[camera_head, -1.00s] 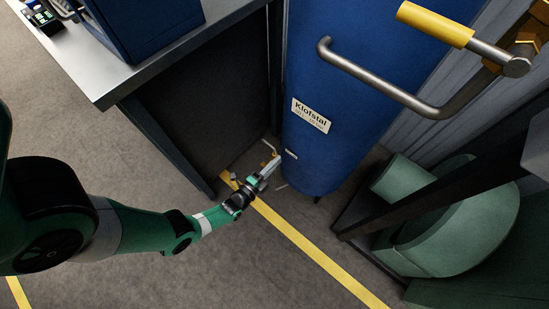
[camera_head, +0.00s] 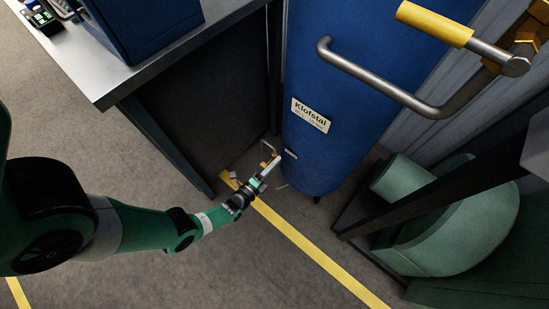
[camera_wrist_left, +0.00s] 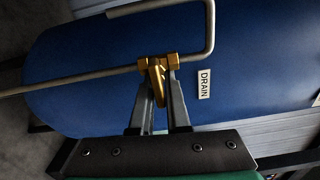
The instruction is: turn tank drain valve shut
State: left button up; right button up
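The brass drain valve (camera_wrist_left: 155,64) sits on a thin metal pipe (camera_wrist_left: 80,82) in front of the blue tank in the left wrist view. A white "DRAIN" label (camera_wrist_left: 204,84) is on the tank beside it. The valve's tapered brass lever (camera_wrist_left: 158,88) lies between the two fingers of my left gripper (camera_wrist_left: 161,82). The fingers are close on both sides of it; firm contact is not clear. In the head view the left gripper (camera_head: 267,170) is low at the tank's foot, by the small brass valve (camera_head: 269,161). My right gripper is out of view.
The tall blue tank (camera_head: 335,75) stands right of a metal-topped bench (camera_head: 110,85) with a dark side panel. A large yellow-gripped crank handle (camera_head: 435,24) hangs upper right. A green machine (camera_head: 450,225) is at right. The floor in front is clear, with a yellow line (camera_head: 310,250).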

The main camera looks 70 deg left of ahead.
pick_arm(q)
jog(key=o, duration=0.4)
jog(key=shift+f, duration=0.1)
jog(key=p+v, duration=0.2)
jog(key=v, duration=0.9)
jog(key=shift+s+d, duration=0.15)
jog(key=shift+s, duration=0.2)
